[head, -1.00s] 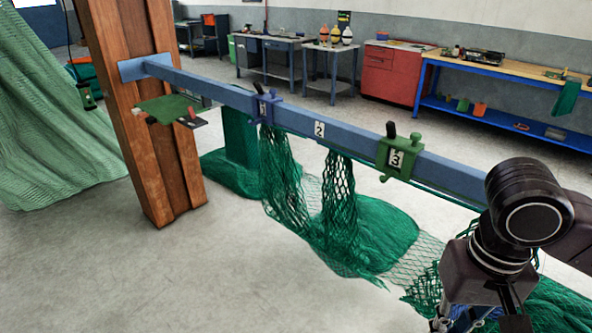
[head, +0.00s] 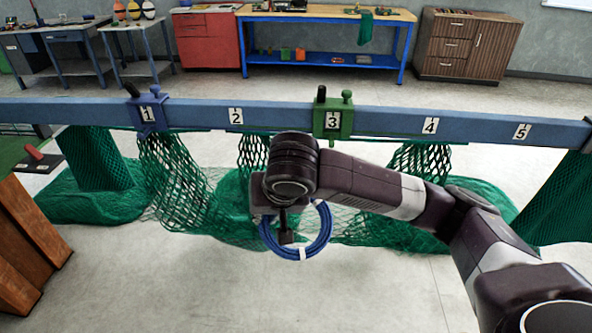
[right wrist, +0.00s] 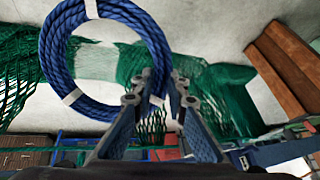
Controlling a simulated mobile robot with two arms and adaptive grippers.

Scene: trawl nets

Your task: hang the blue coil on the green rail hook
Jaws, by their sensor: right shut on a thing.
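The blue coil (head: 326,226) is a ring of rope with white ties, hanging below my right gripper (head: 286,236) in the head view. In the right wrist view, the coil (right wrist: 152,35) passes between the fingers of my right gripper (right wrist: 158,92), which is shut on its side. The green rail hook (head: 333,118) is a clamp on the blue rail, beside label 3, with a knob and a dark peg on top. The coil is in front of and lower than this hook, apart from it. My wrist hides part of the coil's top. My left gripper is not shown.
The blue rail (head: 388,121) crosses the view, with a blue clamp (head: 147,113) at label 1. Green nets (head: 180,180) hang from it and pile on the floor behind my arm. A wooden post (head: 30,235) stands at the lower left. Workbenches (head: 320,15) line the back wall.

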